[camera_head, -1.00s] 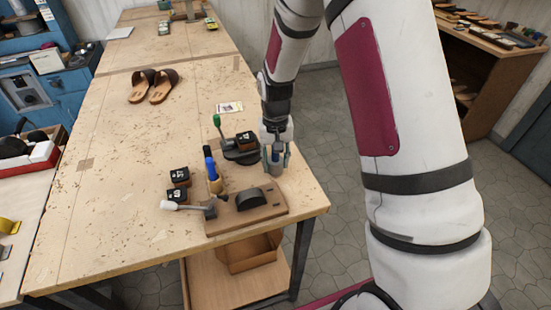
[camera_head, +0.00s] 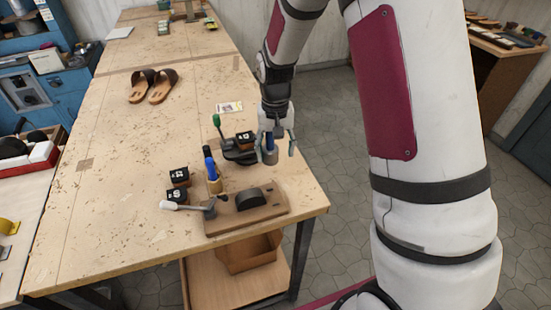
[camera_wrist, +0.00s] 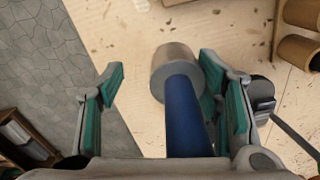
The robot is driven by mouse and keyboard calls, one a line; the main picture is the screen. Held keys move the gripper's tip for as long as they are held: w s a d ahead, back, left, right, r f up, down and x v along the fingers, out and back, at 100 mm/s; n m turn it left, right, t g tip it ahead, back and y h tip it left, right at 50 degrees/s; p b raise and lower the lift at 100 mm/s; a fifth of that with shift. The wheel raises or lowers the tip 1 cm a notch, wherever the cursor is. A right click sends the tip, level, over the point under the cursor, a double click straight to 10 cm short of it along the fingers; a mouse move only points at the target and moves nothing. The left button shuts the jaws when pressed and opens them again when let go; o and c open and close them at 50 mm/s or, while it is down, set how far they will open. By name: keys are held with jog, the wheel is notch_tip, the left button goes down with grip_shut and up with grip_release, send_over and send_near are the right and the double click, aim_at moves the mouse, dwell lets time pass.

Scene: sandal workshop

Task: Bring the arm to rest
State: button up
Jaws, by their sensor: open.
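My gripper (camera_head: 279,147) is above the right side of the wooden table (camera_head: 125,190), pointing down. Its green-padded fingers (camera_wrist: 168,95) are spread in the wrist view. A blue-handled tool with a grey cylindrical head (camera_head: 268,156) is upright between the fingers, head downward; it also shows in the wrist view (camera_wrist: 185,110). It is close to the right finger there; whether they touch is unclear. The handle's upper end is hidden by my gripper. My arm reaches across the right of the head view.
Left of my gripper are a green-handled tool (camera_head: 217,122), a blue-topped tool (camera_head: 210,165), black blocks (camera_head: 179,176) and a wooden board with a black dome (camera_head: 250,198). Sandals (camera_head: 152,86) lie farther back. Open floor (camera_head: 340,150) lies right of the table.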

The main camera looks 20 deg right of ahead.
notch_tip(320, 180, up, 8)
jog(key=shift+f, duration=0.15)
